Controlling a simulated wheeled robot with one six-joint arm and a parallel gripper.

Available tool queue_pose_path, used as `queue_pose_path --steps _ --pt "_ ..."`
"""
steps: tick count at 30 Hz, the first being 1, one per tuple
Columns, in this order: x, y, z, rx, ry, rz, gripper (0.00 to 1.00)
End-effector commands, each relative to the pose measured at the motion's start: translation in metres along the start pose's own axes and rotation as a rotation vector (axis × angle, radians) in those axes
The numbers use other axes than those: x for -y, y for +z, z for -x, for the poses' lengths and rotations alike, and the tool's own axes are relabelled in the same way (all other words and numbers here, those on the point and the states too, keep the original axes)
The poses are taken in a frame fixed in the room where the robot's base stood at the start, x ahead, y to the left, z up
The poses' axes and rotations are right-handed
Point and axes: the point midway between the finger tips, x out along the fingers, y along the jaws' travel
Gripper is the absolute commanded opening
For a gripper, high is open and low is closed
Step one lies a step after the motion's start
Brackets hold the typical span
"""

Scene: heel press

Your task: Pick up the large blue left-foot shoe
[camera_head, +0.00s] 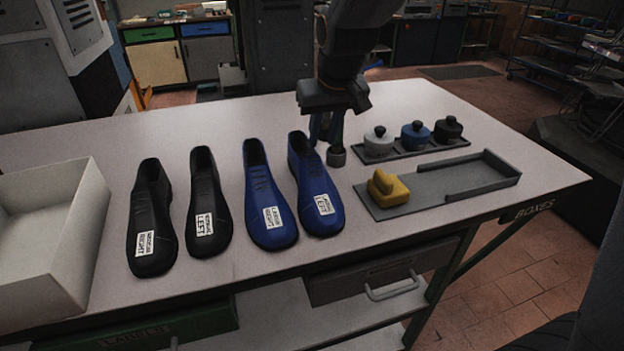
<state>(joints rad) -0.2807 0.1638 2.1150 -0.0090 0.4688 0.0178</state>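The large blue left-foot shoe (316,186) stands on the table, rightmost of the row, toe towards me; its white label reads LEFT. Its twin, the blue right-foot shoe (265,195), stands just left of it. My gripper (326,143) points down beside the heel end of the left-foot shoe, slightly to its right and behind. Its fingers look apart with a gap between them, and I see nothing clearly held. Contact with the shoe cannot be told. A small dark grey round piece (337,156) shows at the right finger; what it is remains unclear.
Two black shoes (151,220) (208,205) stand left of the blue pair. A white box (75,210) is at the left edge. At right are a tray of knobbed pieces (416,135), a yellow block (388,189) and a grey channel fixture (465,178). The table's back left is clear.

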Motion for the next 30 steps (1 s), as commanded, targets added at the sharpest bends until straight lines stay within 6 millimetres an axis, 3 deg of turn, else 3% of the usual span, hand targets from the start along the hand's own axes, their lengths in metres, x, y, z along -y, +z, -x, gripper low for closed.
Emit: queue_pose_path --steps 9,24,30 --pt "0.009 -0.001 -0.025 0.003 -0.006 0.014 0.25" --pt "0.008 -0.012 -0.072 0.002 -0.004 0.01 0.25" --pt "0.007 -0.012 -0.077 0.001 -0.004 0.009 0.25"
